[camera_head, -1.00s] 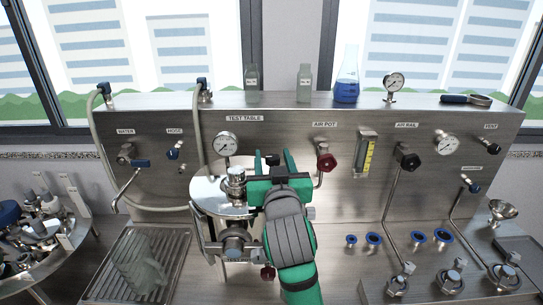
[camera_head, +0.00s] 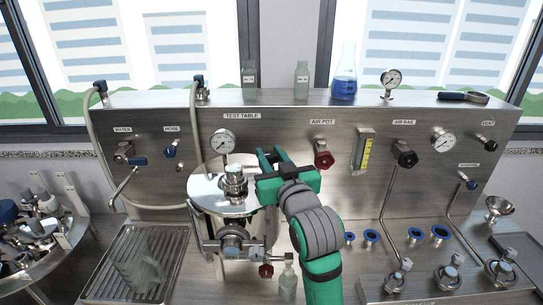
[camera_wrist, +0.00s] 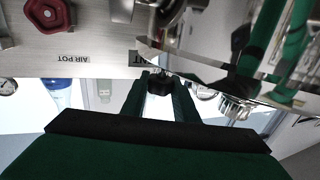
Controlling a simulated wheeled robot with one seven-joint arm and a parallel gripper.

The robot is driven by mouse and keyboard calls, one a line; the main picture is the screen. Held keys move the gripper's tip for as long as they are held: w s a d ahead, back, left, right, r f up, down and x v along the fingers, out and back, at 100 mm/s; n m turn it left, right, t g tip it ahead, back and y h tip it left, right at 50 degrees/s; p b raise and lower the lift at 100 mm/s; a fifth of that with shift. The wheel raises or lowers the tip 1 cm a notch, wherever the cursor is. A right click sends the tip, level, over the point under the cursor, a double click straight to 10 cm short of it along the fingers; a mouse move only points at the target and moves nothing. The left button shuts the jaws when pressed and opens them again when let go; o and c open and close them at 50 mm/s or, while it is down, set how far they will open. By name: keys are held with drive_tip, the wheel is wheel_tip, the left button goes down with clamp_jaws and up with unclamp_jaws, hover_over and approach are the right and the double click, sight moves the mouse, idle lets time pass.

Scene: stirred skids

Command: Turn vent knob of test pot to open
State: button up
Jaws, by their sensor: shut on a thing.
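The test pot (camera_head: 208,196) is a steel vessel with a shiny lid, at left of centre in the head view. My gripper (camera_head: 272,156) is at the back right of its lid, with its green fingers pointing toward the panel. In the wrist view my gripper (camera_wrist: 160,86) is shut on a small black vent knob (camera_wrist: 160,83), which sits between the fingertips. A label ending in "NT" is partly visible beside it.
The red air pot knob (camera_head: 323,160) is close to the right of my gripper. A gauge (camera_head: 222,142) stands above the pot. A clear bottle (camera_head: 288,281) stands in front of the pot, beside my arm. A drip tray (camera_head: 103,284) lies at left.

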drive_tip(key=shift+s+n+g+y, duration=0.1)
drive_tip(key=shift+n+g+y, duration=0.2)
drive_tip(key=shift+n+y, duration=0.35)
drive_tip(key=o, duration=1.1)
drive_tip(key=shift+s+d, duration=0.1)
drive_tip(key=v, duration=1)
drive_tip(key=shift+s+d, duration=0.15)
drive_tip(key=shift+s, duration=0.15)
drive_tip(key=shift+f, duration=0.1)
